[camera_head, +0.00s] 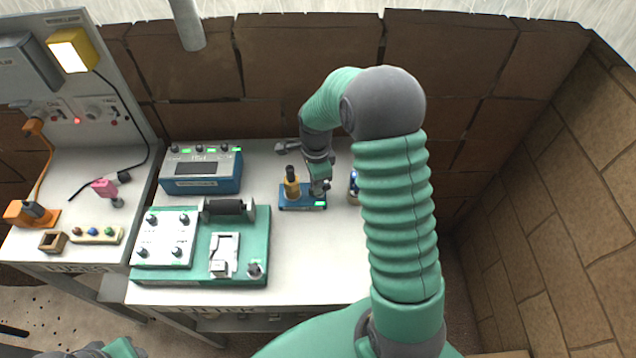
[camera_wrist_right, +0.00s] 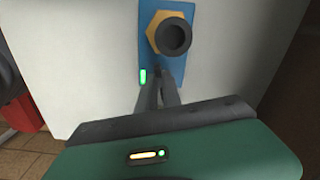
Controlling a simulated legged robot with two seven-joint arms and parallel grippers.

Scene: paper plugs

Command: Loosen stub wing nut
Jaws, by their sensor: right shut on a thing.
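A small blue base (camera_head: 302,203) stands on the white table, with a yellow post with a black top (camera_head: 291,183) on its left part. The post also shows in the right wrist view as a yellow hexagon with a dark round end (camera_wrist_right: 173,37). My right gripper (camera_head: 320,188) reaches down at the right part of the base. In the wrist view its fingers (camera_wrist_right: 159,82) are close together beside the post, shut on a small dark piece that I take as the stub wing nut. The fingers mostly hide it. My left gripper is not clearly in view.
A blue box with a dark display (camera_head: 200,178) and a green board (camera_head: 200,278) with a white panel and black roller stand to the left. A small blue and dark thing (camera_head: 354,187) is right of the base, partly behind my arm. The table's front middle is clear.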

